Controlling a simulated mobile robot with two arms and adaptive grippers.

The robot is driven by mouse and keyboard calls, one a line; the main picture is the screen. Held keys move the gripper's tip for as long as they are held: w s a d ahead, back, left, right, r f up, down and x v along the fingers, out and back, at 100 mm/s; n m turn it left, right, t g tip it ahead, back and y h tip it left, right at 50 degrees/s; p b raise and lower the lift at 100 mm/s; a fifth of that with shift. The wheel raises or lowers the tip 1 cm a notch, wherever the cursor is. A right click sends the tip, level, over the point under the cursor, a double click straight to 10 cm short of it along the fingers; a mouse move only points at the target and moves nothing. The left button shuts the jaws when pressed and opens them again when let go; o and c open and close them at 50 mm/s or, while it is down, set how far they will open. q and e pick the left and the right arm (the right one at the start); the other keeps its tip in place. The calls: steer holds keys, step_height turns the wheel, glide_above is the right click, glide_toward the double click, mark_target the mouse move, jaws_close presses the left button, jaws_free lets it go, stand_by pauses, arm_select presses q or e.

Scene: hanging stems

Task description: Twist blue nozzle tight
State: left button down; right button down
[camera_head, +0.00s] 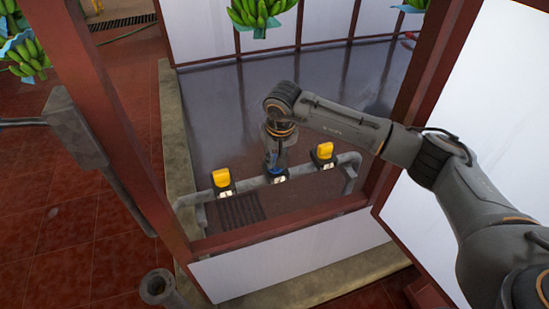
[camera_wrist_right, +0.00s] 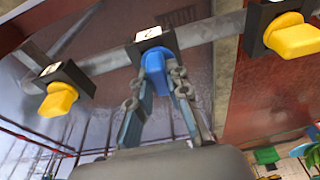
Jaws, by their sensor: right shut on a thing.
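The blue nozzle (camera_wrist_right: 154,66) sits on a black block with a white label, mounted on a grey pipe (camera_wrist_right: 215,28). My right gripper (camera_wrist_right: 157,82) is shut on the blue nozzle, one finger on each side of it. In the head view my right gripper (camera_head: 275,163) reaches down to the middle fitting on the pipe and mostly hides the nozzle. A yellow nozzle (camera_head: 221,177) is on the left of it and another yellow nozzle (camera_head: 324,150) on the right. My left gripper is out of view.
A dark red frame with posts (camera_head: 117,130) and a low white panel (camera_head: 290,259) stands around the wet basin (camera_head: 225,100). Green banana bunches (camera_head: 258,12) hang at the top. A grey box on a bar (camera_head: 75,130) is at the left.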

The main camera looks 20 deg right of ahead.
steer(key=shift+s+d+f, duration=0.15)
steer(key=shift+d+f, duration=0.05)
steer(key=shift+f, duration=0.05)
